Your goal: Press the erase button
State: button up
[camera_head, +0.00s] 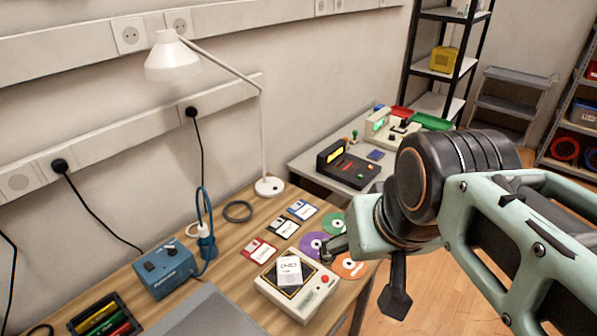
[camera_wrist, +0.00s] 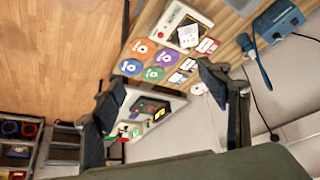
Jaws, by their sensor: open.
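A beige box-shaped device (camera_head: 297,288) sits near the front right of the wooden table, with a dark panel and a white block (camera_head: 289,270) on top. A small red button (camera_head: 325,279) is on its right side; I cannot read a label on it. The device also shows at the top of the wrist view (camera_wrist: 168,47). My gripper (camera_head: 360,280) is open and empty, its fingers spread above and to the right of the device, near the table's edge. In the wrist view my gripper's fingers (camera_wrist: 160,82) frame the disc area, apart from the device.
Coloured discs (camera_head: 350,266) and several floppy disks (camera_head: 258,251) lie beside the device. A blue box (camera_head: 166,270) with a cable stands to the left, and a white lamp (camera_head: 269,187) behind. A second table (camera_head: 303,163) with more devices stands beyond.

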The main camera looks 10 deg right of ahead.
grip_shut()
dwell(0.3)
dwell(1.3)
